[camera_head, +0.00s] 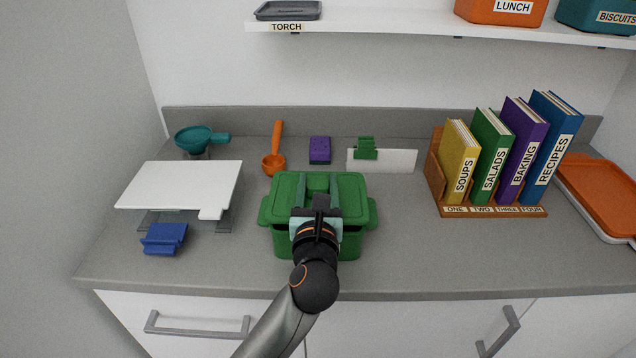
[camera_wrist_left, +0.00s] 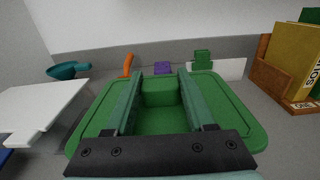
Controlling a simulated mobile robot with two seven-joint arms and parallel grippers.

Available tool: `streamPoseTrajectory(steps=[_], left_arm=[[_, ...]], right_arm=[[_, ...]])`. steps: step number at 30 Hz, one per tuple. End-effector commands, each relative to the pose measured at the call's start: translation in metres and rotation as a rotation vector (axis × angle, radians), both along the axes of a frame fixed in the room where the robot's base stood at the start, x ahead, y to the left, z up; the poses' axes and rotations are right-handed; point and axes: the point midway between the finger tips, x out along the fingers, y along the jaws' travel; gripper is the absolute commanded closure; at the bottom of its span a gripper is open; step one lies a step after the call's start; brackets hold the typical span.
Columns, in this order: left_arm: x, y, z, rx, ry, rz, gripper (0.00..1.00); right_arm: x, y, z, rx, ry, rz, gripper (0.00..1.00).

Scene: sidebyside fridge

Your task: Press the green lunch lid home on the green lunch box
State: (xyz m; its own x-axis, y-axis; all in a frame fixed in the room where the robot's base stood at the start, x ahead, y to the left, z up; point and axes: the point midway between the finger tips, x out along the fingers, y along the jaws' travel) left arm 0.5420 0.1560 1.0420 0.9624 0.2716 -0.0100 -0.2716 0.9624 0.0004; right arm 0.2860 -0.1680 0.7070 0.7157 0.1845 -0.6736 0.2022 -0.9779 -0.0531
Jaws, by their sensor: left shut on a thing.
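The green lunch lid (camera_head: 353,190) lies over the green lunch box (camera_head: 284,244) in the middle of the counter. It looks about level; I cannot tell whether its rim is fully down. My left gripper (camera_head: 320,183) reaches in from the front, above the lid, and is shut on the lid's raised block. In the left wrist view the lid (camera_wrist_left: 232,112) fills the middle, with the block between the two fingers of my left gripper (camera_wrist_left: 161,76). My gripper and wrist hide part of the box's front. My right gripper is not in view.
To the left are a white board (camera_head: 180,184), a blue clip (camera_head: 163,238) and a teal funnel (camera_head: 193,138). Behind are an orange scoop (camera_head: 274,163), a purple sponge (camera_head: 320,150) and a green clip (camera_head: 365,149). A book rack (camera_head: 490,211) stands right; counter between is clear.

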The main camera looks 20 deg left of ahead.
Motion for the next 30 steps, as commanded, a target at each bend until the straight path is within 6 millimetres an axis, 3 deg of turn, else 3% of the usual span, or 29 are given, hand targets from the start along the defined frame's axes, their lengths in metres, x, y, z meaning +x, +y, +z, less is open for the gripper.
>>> streamPoseTrajectory(steps=[30], left_arm=[[0.000,0.000,-0.019,-0.001,-0.001,0.001,0.85]], right_arm=[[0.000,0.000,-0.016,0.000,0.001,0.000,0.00]])
